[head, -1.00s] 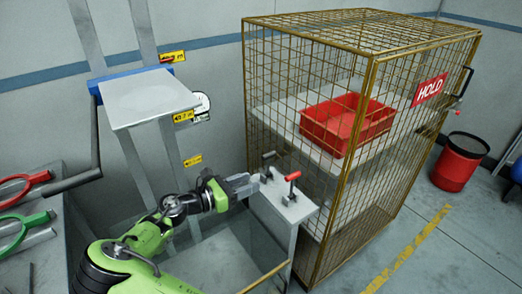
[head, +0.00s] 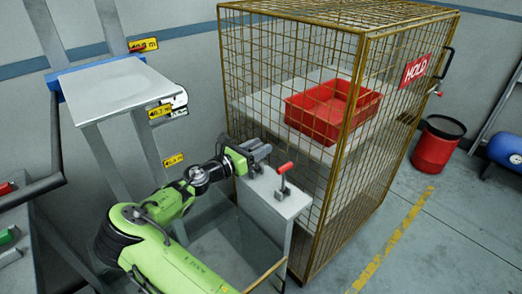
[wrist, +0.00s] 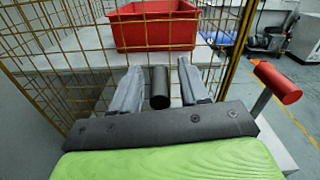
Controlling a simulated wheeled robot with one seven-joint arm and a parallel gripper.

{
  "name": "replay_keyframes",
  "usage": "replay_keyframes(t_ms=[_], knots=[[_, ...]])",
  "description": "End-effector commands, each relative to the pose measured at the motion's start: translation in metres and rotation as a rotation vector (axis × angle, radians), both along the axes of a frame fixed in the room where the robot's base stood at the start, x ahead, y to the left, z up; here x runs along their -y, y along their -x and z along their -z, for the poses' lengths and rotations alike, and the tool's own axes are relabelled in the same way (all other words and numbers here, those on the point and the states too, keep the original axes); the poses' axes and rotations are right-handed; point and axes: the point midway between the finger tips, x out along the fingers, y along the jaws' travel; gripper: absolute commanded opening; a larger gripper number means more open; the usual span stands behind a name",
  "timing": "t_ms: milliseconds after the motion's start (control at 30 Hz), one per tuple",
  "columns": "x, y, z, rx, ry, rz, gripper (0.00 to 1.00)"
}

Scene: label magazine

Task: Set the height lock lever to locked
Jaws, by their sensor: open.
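Two levers stand on a grey box-shaped stand beside the cage. One has a red grip (head: 285,167) and leans up on the near side of the stand top; it also shows at the right in the wrist view (wrist: 277,82). The other has a black grip (wrist: 159,88), seen in the wrist view between my fingers. My gripper (head: 260,152) is open, with one finger on each side of the black grip. Whether the fingers touch it cannot be told. In the head view my gripper mostly hides that lever. I see no label telling which lever is the height lock.
A wire cage (head: 345,60) with a HOLD sign (head: 416,70) and a red bin (head: 330,110) inside stands right behind the stand (head: 270,205). A lift platform (head: 103,85) with yellow height tags is at the left.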

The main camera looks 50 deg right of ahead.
Motion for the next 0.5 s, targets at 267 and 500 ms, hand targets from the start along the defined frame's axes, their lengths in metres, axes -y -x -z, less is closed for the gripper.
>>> replay_keyframes(t_ms=[267, 500], knots=[[0.014, 0.0013, -0.0008, 0.001, 0.0, -0.001, 0.44], [0.0135, 0.0013, -0.0008, 0.001, 0.0, -0.001, 0.24]])
